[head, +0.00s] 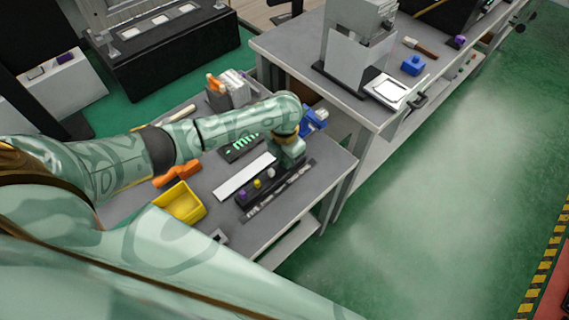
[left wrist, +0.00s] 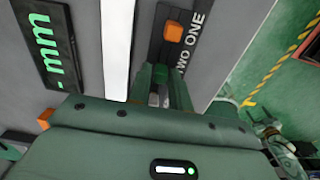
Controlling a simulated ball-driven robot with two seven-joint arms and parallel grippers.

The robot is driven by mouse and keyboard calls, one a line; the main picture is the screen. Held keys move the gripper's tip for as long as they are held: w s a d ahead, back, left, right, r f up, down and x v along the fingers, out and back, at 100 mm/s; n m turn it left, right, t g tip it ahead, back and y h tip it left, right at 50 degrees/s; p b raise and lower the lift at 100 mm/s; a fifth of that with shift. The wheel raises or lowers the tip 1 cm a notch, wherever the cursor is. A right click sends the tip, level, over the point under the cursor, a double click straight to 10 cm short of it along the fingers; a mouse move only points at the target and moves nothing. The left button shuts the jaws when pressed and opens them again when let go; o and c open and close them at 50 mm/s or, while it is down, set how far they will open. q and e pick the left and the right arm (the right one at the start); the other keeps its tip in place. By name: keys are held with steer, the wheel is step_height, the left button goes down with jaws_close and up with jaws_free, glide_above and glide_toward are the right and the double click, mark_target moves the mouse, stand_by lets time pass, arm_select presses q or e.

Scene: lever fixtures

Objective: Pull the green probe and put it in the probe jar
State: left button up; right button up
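My left gripper (head: 288,158) points down over the right end of a dark block with coloured knobs (head: 258,188) on the grey table. Purple, yellow and pale knobs show on the block; its far end is hidden by the gripper. In the left wrist view, the green fingers (left wrist: 164,84) reach down close together beside a black plate lettered "TWO ONE" (left wrist: 192,45) with an orange knob (left wrist: 173,33). I cannot tell whether they hold anything. I cannot make out the green probe, and no jar can be identified with certainty. My right gripper is not seen.
A white strip (head: 244,177) and a dark display with green characters (head: 240,148) lie beside the block. A yellow bin (head: 180,203) and an orange object (head: 177,172) are to the left. A blue object (head: 314,119) stands just behind the gripper. A second table (head: 288,42) stands behind.

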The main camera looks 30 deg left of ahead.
arm_select(q)
jaws_close()
steer(key=shift+c, duration=1.4)
jaws_free()
steer(key=shift+r+p, duration=0.6)
jaws_close()
steer(key=shift+r, duration=0.1)
steer(key=shift+r+p, duration=2.05)
step_height(320, 180, up, 2)
steer(key=shift+r+p, duration=0.1)
steer(key=shift+p, duration=0.95)
